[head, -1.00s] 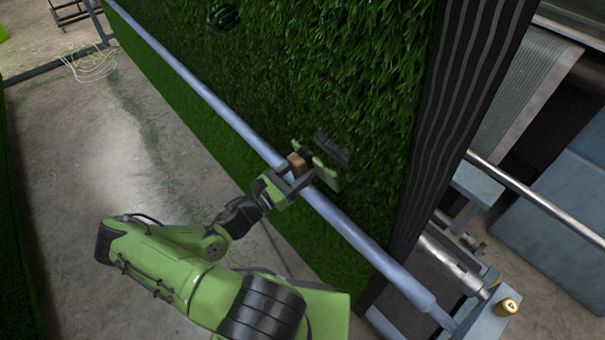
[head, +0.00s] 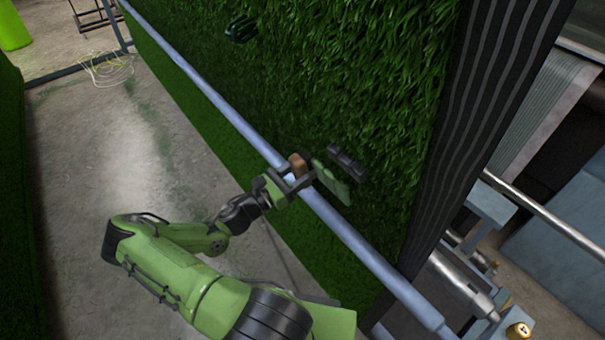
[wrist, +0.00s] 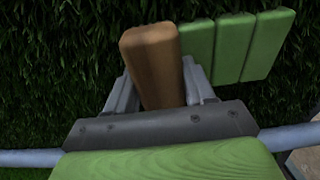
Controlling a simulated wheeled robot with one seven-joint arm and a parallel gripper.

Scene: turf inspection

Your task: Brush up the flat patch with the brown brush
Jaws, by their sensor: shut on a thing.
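My gripper (head: 288,183) is shut on the brown brush (head: 297,165), a small block-shaped handle, beside the hanging turf and over the pale blue bar. In the wrist view the brown brush (wrist: 150,62) stands upright between the two grey fingers (wrist: 158,95). Its bristles are hidden, and I cannot tell whether it touches the turf. A green slatted piece (head: 331,183) is just right of the brush; it also shows in the wrist view (wrist: 238,46). I cannot make out a flat patch in the turf (head: 350,80).
A dark bracket-like object (head: 347,163) is on the turf beyond the green piece. A dark green object (head: 240,28) is higher up. The pale blue bar (head: 365,250) runs across the turf. Concrete floor (head: 110,150) is open at left; metal machinery (head: 470,280) is at right.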

